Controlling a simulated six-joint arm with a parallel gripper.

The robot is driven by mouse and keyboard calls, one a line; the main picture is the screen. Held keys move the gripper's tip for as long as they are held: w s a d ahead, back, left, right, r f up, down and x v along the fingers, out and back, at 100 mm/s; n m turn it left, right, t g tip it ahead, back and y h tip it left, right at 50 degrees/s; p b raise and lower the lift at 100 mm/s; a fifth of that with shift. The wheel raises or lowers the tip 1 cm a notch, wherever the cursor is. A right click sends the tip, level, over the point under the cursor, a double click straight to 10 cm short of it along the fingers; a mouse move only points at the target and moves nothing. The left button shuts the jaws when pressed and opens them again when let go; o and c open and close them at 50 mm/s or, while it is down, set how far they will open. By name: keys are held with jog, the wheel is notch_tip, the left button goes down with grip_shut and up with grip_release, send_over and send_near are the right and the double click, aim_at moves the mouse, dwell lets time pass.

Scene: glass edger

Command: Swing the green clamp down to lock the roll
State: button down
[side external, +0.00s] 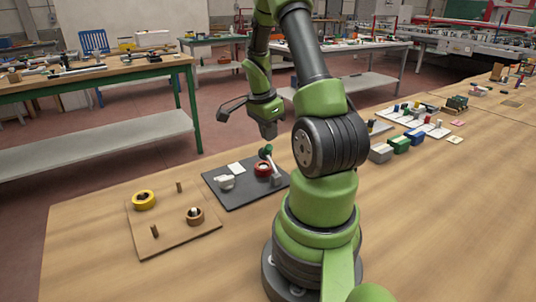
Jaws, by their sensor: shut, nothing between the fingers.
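The dark mat (246,198) lies on the wooden table left of my base. A red roll (263,169) sits on it. The green clamp (266,151) shows as a green knob on a pale lever that rises beside the roll at a tilt, its knob above the roll. My gripper (269,135) points down just above the green knob, shut and empty. At this size I cannot tell whether its fingertips touch the knob.
A white part (226,182) and a white card (236,168) are on the mat. A wooden board (165,235) at left carries a yellow roll (144,200), a brown roll (195,216) and short pegs. Coloured boxes (400,144) stand right of my arm. The front left table is clear.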

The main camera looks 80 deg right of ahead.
aim_at(268, 145)
jog(key=shift+f, duration=0.15)
dwell(0.4)
jog(key=shift+w+d+f, duration=0.1)
jog(key=shift+w+f, duration=0.05)
jog(key=shift+f, duration=1)
jog(key=shift+r, duration=3.6)
